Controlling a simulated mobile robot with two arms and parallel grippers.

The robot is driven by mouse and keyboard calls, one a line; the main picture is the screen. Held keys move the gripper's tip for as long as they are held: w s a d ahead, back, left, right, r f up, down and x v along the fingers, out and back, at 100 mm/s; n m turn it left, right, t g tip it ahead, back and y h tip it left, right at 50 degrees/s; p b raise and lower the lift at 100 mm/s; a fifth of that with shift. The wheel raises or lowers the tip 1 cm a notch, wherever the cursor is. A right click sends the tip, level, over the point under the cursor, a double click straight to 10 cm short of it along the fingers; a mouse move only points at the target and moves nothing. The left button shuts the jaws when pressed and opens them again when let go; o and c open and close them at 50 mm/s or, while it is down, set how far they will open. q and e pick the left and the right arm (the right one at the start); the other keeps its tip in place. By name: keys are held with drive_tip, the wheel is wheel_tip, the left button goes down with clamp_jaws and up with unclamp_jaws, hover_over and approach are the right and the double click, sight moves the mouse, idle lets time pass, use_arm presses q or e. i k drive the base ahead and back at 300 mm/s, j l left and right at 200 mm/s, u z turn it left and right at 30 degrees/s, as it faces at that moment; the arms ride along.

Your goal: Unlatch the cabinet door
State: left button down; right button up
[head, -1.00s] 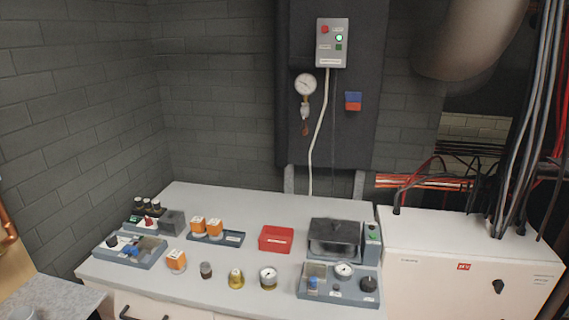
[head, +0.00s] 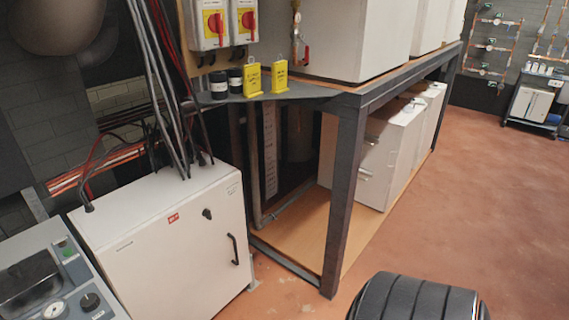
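A white cabinet (head: 178,262) stands on the floor at the left of the head view. Its front door (head: 200,268) looks closed. A small black latch knob (head: 207,214) sits near the top of the door, and a black bar handle (head: 233,249) is upright near its right edge. A red label (head: 173,218) is beside the latch. A black ribbed part of my own arm shows at the bottom right. Neither gripper is in view, and nothing of mine touches the cabinet.
A grey metal frame (head: 348,190) with white units (head: 375,160) stands right of the cabinet. Cables (head: 160,90) rise from the cabinet top. A bench with instruments (head: 35,285) adjoins it at left. Open reddish floor (head: 470,190) lies at right.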

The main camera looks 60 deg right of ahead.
sight(206, 212)
drive_tip(key=l+z, duration=0.1)
drive_tip(key=z, duration=1.05)
